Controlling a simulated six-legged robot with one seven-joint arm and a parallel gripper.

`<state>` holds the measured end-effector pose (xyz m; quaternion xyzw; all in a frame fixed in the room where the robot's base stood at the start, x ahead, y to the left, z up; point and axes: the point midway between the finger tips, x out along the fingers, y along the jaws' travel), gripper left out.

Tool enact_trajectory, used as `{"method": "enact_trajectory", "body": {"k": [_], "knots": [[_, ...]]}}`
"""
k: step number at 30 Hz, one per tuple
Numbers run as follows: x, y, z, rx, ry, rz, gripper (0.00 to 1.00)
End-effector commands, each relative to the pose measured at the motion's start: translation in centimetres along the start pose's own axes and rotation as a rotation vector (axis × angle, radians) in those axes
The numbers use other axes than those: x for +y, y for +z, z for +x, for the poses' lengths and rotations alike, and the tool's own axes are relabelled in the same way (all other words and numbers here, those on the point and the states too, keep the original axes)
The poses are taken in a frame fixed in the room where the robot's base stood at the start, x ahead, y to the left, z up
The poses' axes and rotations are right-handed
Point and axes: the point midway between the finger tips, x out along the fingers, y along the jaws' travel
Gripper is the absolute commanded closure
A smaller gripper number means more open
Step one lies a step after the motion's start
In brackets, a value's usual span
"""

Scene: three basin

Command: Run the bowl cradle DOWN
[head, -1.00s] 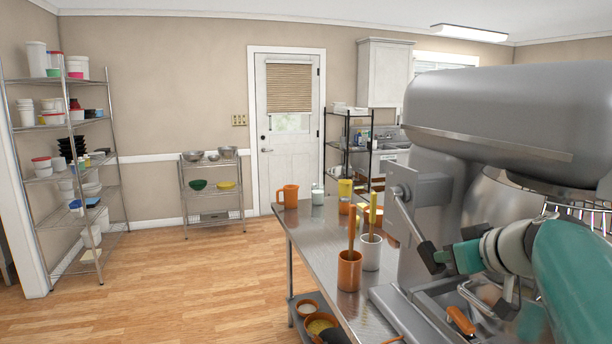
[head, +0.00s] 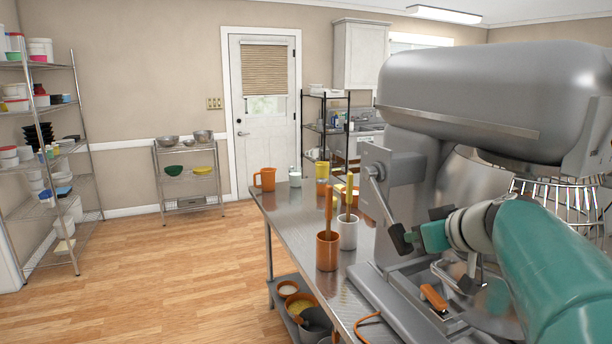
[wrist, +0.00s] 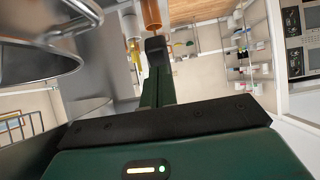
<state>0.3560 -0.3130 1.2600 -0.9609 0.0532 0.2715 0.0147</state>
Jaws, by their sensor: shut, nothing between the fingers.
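A large grey stand mixer (head: 460,90) stands on the steel table, with a crank lever (head: 387,205) on its side. The lever slants down to a black grip (head: 401,238). My teal gripper (head: 425,237) is shut and empty. Its tip is right beside the black grip; I cannot tell if they touch.
A wire guard (head: 575,205) is at right. An orange-handled item (head: 433,297) lies at the mixer's base. The wood floor (head: 150,260) is clear at left.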

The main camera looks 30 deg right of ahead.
Motion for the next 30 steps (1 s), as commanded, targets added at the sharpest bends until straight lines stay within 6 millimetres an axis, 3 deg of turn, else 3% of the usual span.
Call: {"method": "enact_trajectory", "body": {"k": [4, 14, 24, 30], "knots": [[-0.1, -2.2, -1.5, 0.003, 0.002, -0.003, 1.00], [-3.0, -4.9, -8.0, 0.005, 0.001, -0.003, 1.00], [-6.8, -4.5, -14.1, 0.004, 0.000, -0.002, 1.00], [-8.0, -4.3, -15.9, 0.000, -0.001, 0.001, 1.00]]}}
